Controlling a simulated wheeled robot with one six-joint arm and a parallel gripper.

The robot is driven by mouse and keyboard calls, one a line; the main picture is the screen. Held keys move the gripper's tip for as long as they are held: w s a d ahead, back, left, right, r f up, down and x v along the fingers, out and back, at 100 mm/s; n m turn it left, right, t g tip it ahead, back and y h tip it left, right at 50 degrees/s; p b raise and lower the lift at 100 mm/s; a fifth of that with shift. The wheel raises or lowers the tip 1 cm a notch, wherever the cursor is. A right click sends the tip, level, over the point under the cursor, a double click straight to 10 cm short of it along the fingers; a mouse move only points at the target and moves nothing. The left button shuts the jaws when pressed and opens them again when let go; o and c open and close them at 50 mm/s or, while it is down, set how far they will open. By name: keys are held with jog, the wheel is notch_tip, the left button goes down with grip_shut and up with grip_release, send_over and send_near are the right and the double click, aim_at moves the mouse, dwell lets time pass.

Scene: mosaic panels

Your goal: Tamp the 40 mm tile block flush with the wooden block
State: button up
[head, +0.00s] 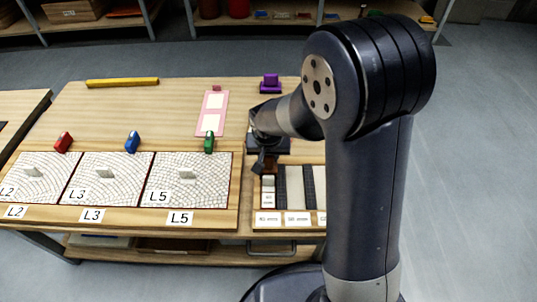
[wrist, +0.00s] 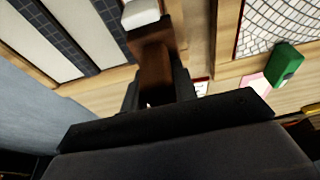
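My gripper (head: 262,166) is low over the left end of the tile tray at the right of the table. In the wrist view a brown wooden block (wrist: 153,68) sits between its dark fingers, which appear shut on it. A white tile block (wrist: 141,13) shows at the block's far end; I cannot tell whether they touch. In the head view a small white tile block (head: 268,199) lies in the left slot, behind the label reading 40 mm (head: 268,219). My arm hides the tray's right part.
Mosaic panels L2 (head: 32,188), L3 (head: 93,190) and L5 (head: 170,192) lie left, with red (head: 63,142), blue (head: 132,142) and green (head: 209,142) blocks behind. A pink board (head: 203,129), purple object (head: 270,84) and yellow bar (head: 122,82) lie farther back.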

jog(key=shift+s+f, duration=0.15)
jog(key=shift+f, duration=0.1)
jog(key=shift+c, duration=0.2)
jog(key=shift+r+p, duration=2.65)
jog(key=shift+r, duration=1)
